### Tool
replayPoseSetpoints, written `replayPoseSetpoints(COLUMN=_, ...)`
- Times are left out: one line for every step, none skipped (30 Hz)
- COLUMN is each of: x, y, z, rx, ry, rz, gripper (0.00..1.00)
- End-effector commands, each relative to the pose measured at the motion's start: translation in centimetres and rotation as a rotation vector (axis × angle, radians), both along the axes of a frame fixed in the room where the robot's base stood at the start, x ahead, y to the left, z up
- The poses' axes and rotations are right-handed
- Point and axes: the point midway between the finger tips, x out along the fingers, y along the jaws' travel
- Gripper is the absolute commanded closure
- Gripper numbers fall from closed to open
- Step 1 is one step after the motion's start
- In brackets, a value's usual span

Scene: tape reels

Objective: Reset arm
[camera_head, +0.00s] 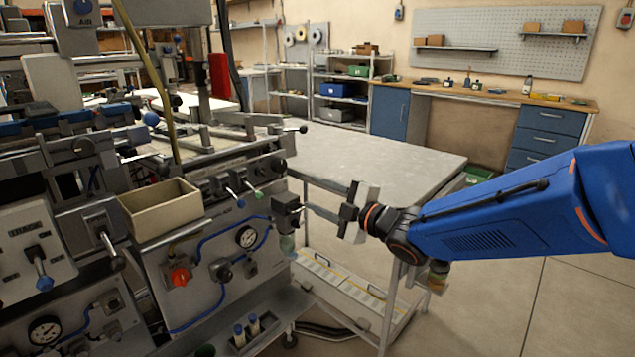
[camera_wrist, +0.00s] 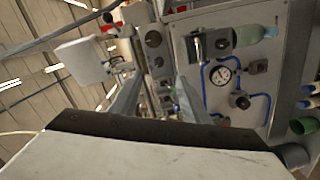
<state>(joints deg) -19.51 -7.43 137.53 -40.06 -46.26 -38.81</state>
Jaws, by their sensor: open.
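My blue arm (camera_head: 510,205) reaches in from the right edge of the head view. My gripper (camera_head: 352,212) is at its left end, in front of the grey work table and to the right of the machine. The gripper is open, and I see nothing held in it. Its fingers show partly edge-on in the head view. In the wrist view a large pale gripper part with a dark edge (camera_wrist: 150,135) fills the bottom. No tape reel is clearly seen near the gripper.
The machine (camera_head: 215,265) with knobs, levers, a gauge and a beige bin (camera_head: 160,208) fills the left. The grey table (camera_head: 390,150) stands behind my gripper. Shelves (camera_head: 340,90) and a blue-drawer workbench (camera_head: 540,135) line the back wall. The floor at lower right is clear.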

Motion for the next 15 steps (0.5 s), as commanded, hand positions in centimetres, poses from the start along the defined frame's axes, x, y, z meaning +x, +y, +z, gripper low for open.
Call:
replayPoseSetpoints(x=0.2, y=-1.2, z=0.2, rx=0.000, ry=0.022, rz=-0.039, gripper=0.57)
replayPoseSetpoints(x=0.3, y=-2.2, z=0.2, rx=0.002, ry=0.045, rz=-0.070, gripper=0.57)
replayPoseSetpoints(x=0.5, y=-3.6, z=0.1, rx=0.003, ry=0.080, rz=-0.119, gripper=0.57)
replayPoseSetpoints(x=0.6, y=-4.9, z=0.0, rx=0.010, ry=0.111, rz=-0.161, gripper=0.57)
replayPoseSetpoints(x=0.7, y=-6.3, z=-0.1, rx=0.013, ry=0.145, rz=-0.205, gripper=0.57)
replayPoseSetpoints(x=0.7, y=-8.2, z=-0.4, rx=0.023, ry=0.194, rz=-0.267, gripper=0.57)
replayPoseSetpoints(x=0.5, y=-9.7, z=-0.5, rx=0.034, ry=0.230, rz=-0.314, gripper=0.57)
replayPoseSetpoints(x=0.3, y=-11.1, z=-0.8, rx=0.043, ry=0.268, rz=-0.360, gripper=0.57)
replayPoseSetpoints(x=-0.1, y=-13.0, z=-1.2, rx=0.058, ry=0.319, rz=-0.419, gripper=0.57)
replayPoseSetpoints(x=-0.5, y=-14.4, z=-1.5, rx=0.072, ry=0.358, rz=-0.465, gripper=0.57)
replayPoseSetpoints(x=-1.0, y=-15.7, z=-1.8, rx=0.086, ry=0.395, rz=-0.508, gripper=0.57)
replayPoseSetpoints(x=-1.7, y=-17.4, z=-2.2, rx=0.106, ry=0.447, rz=-0.566, gripper=0.57)
replayPoseSetpoints(x=-2.4, y=-18.7, z=-2.6, rx=0.124, ry=0.487, rz=-0.610, gripper=0.57)
replayPoseSetpoints(x=-3.1, y=-20.0, z=-3.0, rx=0.141, ry=0.526, rz=-0.652, gripper=0.57)
replayPoseSetpoints(x=-4.2, y=-21.5, z=-3.5, rx=0.164, ry=0.578, rz=-0.707, gripper=0.57)
